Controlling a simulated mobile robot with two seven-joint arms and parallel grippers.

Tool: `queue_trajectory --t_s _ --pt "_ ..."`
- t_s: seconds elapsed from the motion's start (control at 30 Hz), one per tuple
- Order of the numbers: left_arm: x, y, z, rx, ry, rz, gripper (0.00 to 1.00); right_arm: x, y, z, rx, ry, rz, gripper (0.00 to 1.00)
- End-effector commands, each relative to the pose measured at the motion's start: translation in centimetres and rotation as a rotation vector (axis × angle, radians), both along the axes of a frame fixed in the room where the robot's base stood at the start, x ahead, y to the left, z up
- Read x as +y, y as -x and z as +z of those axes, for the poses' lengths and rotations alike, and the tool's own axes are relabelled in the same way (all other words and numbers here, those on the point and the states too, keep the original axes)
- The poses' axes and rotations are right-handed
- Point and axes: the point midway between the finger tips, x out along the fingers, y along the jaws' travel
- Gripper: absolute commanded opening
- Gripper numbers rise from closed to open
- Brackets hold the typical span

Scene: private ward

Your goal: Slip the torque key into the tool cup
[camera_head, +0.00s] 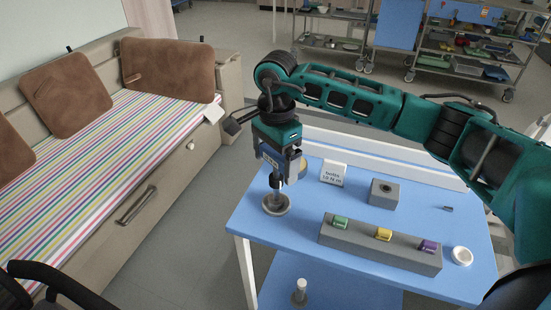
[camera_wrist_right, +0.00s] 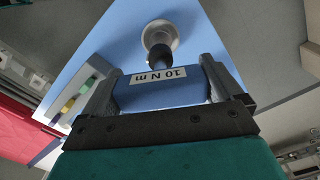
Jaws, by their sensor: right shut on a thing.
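My right gripper (camera_head: 281,176) is above the left part of the blue table, pointing down. It is shut on the torque key, whose blue handle (camera_wrist_right: 160,93) with a "10 N m" label lies between both fingers in the wrist view. The key's dark shaft (camera_wrist_right: 161,57) points at a round grey metal piece (camera_head: 277,208), which looks like the tool cup and also shows in the wrist view (camera_wrist_right: 158,29). The shaft end overlaps the cup in both views; I cannot tell whether it is inside or just above. My left gripper is not in view.
The blue table (camera_head: 330,214) also carries a white sign (camera_head: 333,173), a grey block with a hole (camera_head: 383,194), a long grey rack (camera_head: 375,252) with green, yellow and purple labelled pieces, and a white round piece (camera_head: 462,256). A striped bench (camera_head: 100,170) stands left.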

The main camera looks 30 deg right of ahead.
Motion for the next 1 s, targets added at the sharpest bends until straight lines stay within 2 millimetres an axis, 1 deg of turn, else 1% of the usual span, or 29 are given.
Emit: queue_trajectory --t_s 0.17,0.2,0.23,0.27,0.5,0.57,0.67,1.0 --pt "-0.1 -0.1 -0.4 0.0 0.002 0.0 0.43 0.0 0.0 -0.5 0.001 0.001 0.003 0.23" --pt "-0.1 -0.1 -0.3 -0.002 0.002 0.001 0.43 0.0 0.0 -0.4 0.001 0.001 0.003 0.95" --pt "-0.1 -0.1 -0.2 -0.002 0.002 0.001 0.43 0.0 0.0 -0.4 0.0 0.001 0.003 0.98" --pt "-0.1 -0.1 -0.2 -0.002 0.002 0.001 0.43 0.0 0.0 -0.3 0.0 0.001 0.003 1.0" --pt "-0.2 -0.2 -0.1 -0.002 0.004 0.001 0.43 0.0 0.0 -0.4 0.001 0.0 0.002 1.0" --pt "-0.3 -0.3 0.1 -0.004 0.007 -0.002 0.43 0.0 0.0 -0.4 0.0 0.0 0.001 1.0" --pt "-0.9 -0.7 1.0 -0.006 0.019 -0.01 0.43 0.0 0.0 -0.4 0.0 0.0 0.001 1.0" --pt "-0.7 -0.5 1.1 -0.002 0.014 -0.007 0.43 -0.1 -0.1 7.5 -0.005 0.0 0.001 1.0"
